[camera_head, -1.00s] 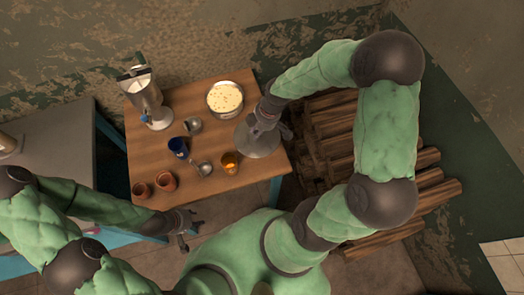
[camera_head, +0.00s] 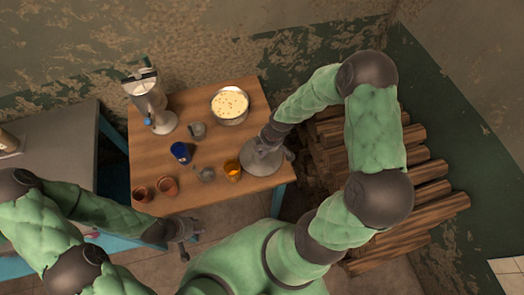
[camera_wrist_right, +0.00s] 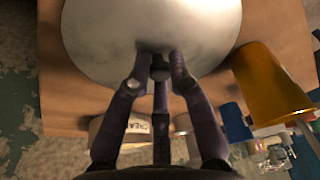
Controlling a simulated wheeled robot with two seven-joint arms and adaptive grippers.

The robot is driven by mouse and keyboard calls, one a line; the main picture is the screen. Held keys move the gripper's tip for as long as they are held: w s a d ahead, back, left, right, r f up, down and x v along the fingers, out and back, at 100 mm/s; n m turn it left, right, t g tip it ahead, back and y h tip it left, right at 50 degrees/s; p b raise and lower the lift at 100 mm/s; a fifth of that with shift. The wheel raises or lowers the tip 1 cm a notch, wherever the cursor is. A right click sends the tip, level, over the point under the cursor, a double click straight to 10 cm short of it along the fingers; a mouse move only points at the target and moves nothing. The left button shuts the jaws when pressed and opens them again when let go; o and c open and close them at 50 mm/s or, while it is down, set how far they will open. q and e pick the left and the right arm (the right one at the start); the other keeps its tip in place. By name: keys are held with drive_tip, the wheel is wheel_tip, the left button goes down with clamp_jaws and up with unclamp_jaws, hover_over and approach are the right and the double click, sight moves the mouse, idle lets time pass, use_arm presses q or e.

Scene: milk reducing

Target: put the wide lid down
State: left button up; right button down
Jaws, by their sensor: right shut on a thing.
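The wide lid (camera_head: 256,166) is a pale grey metal disc at the right end of the wooden table, beside the orange cup. My right gripper (camera_head: 268,138) is shut on its knob. In the right wrist view the three fingers (camera_wrist_right: 160,68) close around the dark knob, and the lid (camera_wrist_right: 110,30) lies flat beyond them. I cannot tell whether the lid touches the tabletop. The wide pot (camera_head: 231,104) stands uncovered behind it, with pale, speckled contents. My left gripper (camera_head: 190,234) is empty in front of the table, its fingers apart.
The orange cup (camera_head: 232,171) is close to the lid's left side. A blue mug (camera_head: 181,152), small metal vessels (camera_head: 197,130), two clay cups (camera_head: 168,186) and a tall metal dispenser (camera_head: 150,102) stand further left. The wooden table (camera_head: 155,150) ends just right of the lid, near stacked logs (camera_head: 415,200).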

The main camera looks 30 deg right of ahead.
sight(270, 156)
drive_tip(key=shift+f, duration=0.2)
drive_tip(key=c, duration=1.1)
unclamp_jaws()
drive_tip(key=shift+r, duration=0.15)
drive_tip(key=shift+r, duration=0.3)
drive_tip(key=p+v, duration=0.2)
drive_tip(key=v, duration=0.9)
drive_tip(key=shift+s+r, duration=0.1)
drive_tip(key=shift+r, duration=0.15)
